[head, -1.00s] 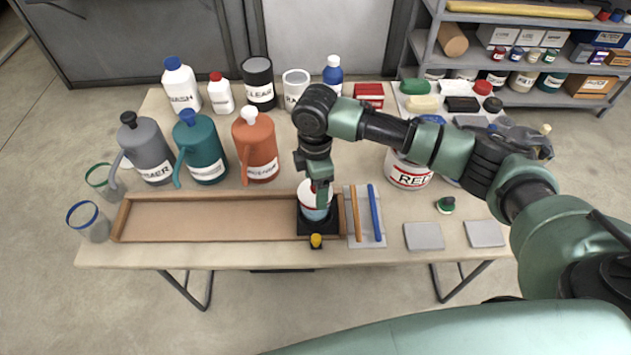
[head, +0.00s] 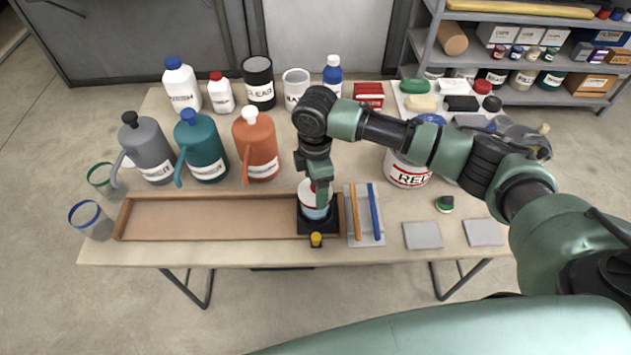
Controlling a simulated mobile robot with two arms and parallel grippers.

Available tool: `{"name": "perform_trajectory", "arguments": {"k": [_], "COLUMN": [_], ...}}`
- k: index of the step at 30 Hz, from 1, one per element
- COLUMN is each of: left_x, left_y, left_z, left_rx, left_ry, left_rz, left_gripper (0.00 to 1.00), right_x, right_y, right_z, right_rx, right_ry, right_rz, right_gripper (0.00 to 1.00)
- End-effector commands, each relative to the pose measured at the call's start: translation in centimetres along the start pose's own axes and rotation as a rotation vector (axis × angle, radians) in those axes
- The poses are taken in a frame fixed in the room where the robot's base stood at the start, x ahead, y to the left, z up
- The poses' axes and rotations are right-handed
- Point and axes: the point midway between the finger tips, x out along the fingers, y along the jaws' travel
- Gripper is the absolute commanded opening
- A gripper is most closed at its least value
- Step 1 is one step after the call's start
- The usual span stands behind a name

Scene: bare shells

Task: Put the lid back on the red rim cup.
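A pale cup with some red near its top and blue lower down (head: 309,212) stands in a black square base (head: 304,229) at the right end of the wooden tray. It seems to be the red rim cup. My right gripper (head: 320,200) points down onto it, with a green finger in front that hides part of the cup and its top. I cannot tell whether the fingers are closed on anything. I cannot make out a separate lid for this cup. My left gripper is out of view.
The long wooden tray (head: 220,218) is empty. Grey, teal and orange jugs (head: 257,148) stand behind it. Blue-rimmed (head: 95,222) and green-rimmed (head: 105,180) cups stand left. An orange and a blue stick (head: 375,212) lie right of the base. A labelled bucket (head: 407,172) is behind my arm.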

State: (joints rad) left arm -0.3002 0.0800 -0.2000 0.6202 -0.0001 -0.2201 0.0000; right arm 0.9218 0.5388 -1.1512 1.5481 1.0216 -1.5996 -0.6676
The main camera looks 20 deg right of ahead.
Motion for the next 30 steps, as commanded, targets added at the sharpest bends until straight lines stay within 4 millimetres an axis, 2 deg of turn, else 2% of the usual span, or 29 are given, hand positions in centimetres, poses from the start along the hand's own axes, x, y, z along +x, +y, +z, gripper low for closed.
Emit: {"name": "perform_trajectory", "arguments": {"k": [14, 15, 17, 30], "left_x": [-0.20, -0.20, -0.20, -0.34], "left_y": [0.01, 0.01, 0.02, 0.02], "left_z": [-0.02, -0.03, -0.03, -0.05], "left_rx": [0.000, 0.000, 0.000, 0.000], "left_ry": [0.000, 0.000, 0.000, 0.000], "left_rz": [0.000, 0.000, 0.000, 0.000], "left_gripper": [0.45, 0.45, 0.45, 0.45], "right_x": [0.02, 0.02, 0.02, -0.11], "right_y": [0.00, 0.00, 0.00, -0.01], "right_z": [-0.02, -0.03, -0.03, -0.02], "right_rx": [0.000, 0.000, 0.000, 0.000], "right_ry": [0.000, 0.000, 0.000, 0.000], "right_rz": [0.000, 0.000, 0.000, 0.000], "right_gripper": [0.38, 0.82, 0.98, 1.00]}}
